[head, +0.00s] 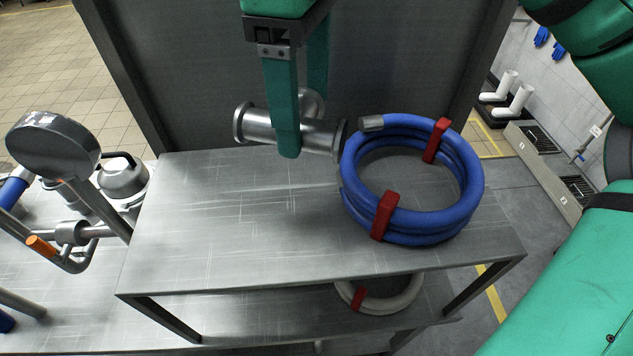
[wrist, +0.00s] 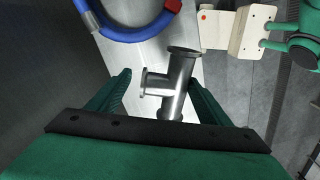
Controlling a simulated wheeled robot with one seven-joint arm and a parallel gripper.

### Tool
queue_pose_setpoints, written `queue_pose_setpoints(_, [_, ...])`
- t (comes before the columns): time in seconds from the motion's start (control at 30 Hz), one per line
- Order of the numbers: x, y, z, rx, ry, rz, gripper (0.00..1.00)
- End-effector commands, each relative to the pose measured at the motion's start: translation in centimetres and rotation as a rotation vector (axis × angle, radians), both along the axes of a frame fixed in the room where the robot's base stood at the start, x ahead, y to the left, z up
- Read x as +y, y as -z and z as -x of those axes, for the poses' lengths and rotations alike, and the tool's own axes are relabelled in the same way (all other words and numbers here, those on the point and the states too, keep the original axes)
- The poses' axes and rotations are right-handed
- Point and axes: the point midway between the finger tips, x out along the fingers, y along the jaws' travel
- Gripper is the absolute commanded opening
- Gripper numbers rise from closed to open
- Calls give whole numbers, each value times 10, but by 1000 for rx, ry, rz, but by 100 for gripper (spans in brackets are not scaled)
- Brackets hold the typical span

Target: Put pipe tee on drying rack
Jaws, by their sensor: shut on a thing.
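The pipe tee (head: 258,125) is a shiny steel fitting with flanged ends. My gripper (head: 302,128) is shut on it and holds it near the back edge of a steel two-level stand (head: 235,230). The tee looks raised above the stand's top; the exact gap is hard to judge. In the wrist view the tee (wrist: 176,82) lies between the two green fingers of my gripper (wrist: 160,82), one flanged end pointing away and a branch to the left. I cannot tell whether this stand is the drying rack; no other rack shows clearly.
A coiled blue hose (head: 462,205) with red clips lies on the right of the stand's top. The left and middle of that top are bare. A pale coil (head: 400,300) lies on the lower level. A round gauge and piping (head: 52,145) stand at left.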

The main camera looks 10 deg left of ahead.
Motion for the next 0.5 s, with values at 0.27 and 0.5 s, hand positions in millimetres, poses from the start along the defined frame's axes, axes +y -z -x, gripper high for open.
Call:
queue_pose_setpoints(0.27, [0, 59, 0, 1, -2, 0, 31])
queue_pose_setpoints(0.5, [0, 108, 0, 0, -1, 0, 31])
